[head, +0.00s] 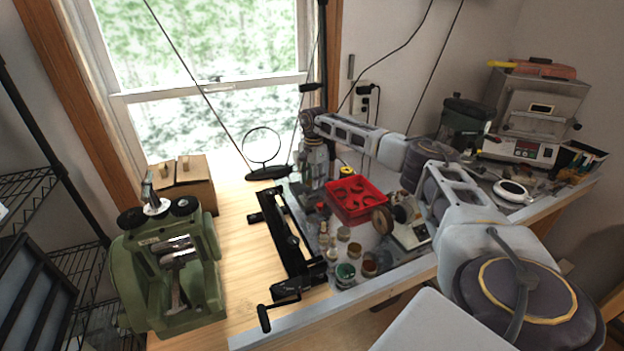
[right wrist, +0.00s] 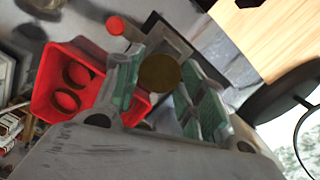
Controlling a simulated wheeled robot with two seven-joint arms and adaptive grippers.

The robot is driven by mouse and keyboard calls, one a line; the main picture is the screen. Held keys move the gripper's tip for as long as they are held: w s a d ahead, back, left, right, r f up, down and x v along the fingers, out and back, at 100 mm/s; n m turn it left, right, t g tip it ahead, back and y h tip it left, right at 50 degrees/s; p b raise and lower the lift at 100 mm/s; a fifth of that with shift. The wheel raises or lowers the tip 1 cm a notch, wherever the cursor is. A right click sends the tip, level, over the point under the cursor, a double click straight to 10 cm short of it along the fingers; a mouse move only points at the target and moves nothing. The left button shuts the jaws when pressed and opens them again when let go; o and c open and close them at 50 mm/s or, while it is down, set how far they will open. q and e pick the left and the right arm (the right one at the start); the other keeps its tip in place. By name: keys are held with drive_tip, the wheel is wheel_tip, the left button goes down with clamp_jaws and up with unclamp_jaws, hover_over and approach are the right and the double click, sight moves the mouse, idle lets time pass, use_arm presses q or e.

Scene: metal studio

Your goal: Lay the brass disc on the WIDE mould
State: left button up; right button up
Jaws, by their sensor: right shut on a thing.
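My right gripper (head: 316,190) points down beside the left edge of a red tray (head: 372,211), at the back of the workbench. In the right wrist view a round brass disc (right wrist: 159,73) sits between the green-padded fingers of the right gripper (right wrist: 160,88), which is shut on it. The fingers hide the disc in the head view. The red tray in the right wrist view (right wrist: 48,88) holds several round, dark-rimmed shapes. I cannot tell which thing is the wide mould. My left gripper is not in view.
A black rail-like tool (head: 287,243) lies left of the right gripper. Small jars and bottles (head: 345,271) stand in front of the tray. A round ring stand (head: 262,148) is behind. A green rolling mill (head: 170,265) stands left, with bare wood between.

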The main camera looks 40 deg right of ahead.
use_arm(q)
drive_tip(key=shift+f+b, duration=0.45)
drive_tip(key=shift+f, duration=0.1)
use_arm(e)
drive_tip(key=shift+f, duration=0.7)
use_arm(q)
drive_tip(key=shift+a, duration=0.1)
use_arm(e)
drive_tip(key=shift+f, duration=0.25)
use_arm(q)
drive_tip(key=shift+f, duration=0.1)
use_arm(e)
drive_tip(key=shift+f, duration=0.1)
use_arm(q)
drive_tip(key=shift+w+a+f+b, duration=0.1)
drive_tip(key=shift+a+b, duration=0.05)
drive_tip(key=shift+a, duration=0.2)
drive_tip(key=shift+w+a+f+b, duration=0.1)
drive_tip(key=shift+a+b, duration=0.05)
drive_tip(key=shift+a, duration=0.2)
use_arm(e)
drive_tip(key=shift+f, duration=0.6)
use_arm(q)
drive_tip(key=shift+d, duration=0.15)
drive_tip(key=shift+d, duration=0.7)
use_arm(e)
drive_tip(key=shift+f, duration=0.1)
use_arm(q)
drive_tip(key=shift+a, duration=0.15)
